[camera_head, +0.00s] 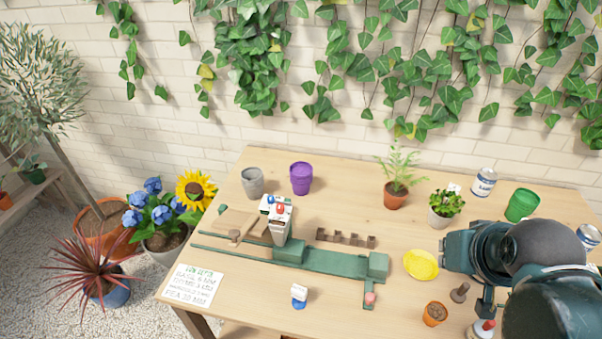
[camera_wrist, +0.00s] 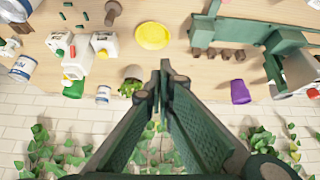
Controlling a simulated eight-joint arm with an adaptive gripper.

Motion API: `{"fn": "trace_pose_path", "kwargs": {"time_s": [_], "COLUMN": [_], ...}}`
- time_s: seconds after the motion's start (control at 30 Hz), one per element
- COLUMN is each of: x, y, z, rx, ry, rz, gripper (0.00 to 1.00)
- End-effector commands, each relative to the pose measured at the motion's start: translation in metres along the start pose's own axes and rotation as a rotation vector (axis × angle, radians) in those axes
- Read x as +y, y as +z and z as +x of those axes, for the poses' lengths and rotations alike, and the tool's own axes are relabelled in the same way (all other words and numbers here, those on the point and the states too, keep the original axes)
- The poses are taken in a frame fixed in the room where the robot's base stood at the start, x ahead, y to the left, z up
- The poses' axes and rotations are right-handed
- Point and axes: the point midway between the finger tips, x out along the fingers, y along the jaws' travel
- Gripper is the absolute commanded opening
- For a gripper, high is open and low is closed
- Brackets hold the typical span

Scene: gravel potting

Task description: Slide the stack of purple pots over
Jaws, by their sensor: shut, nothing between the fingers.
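The stack of purple pots (camera_head: 301,179) stands upright near the back edge of the table, left of centre in the head view. It also shows in the wrist view (camera_wrist: 240,92), at the right near the table edge, tilted by the camera angle. My gripper (camera_wrist: 163,72) is shut and empty in the wrist view, with its fingertips together. It is well apart from the purple pots, which lie to its right in that view. In the head view my arm is at the right side, and the fingertips cannot be made out there.
A grey pot (camera_head: 252,182) stands just left of the purple stack. A green bench fixture (camera_head: 328,258) and a white machine (camera_head: 277,217) lie in front. A potted seedling (camera_head: 395,193) stands to the right, with bare table between. A yellow saucer (camera_head: 421,265) lies near my arm.

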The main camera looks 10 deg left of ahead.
Motion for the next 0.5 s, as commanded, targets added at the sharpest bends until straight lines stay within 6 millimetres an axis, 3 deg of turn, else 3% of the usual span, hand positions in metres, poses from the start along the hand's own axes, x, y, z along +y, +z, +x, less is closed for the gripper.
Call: {"fn": "trace_pose_path", "kwargs": {"time_s": [0.5], "x": [-0.026], "y": [-0.082], "z": [-0.004], "rx": [-0.094], "ry": [-0.023], "rz": [-0.209], "gripper": [0.0]}}
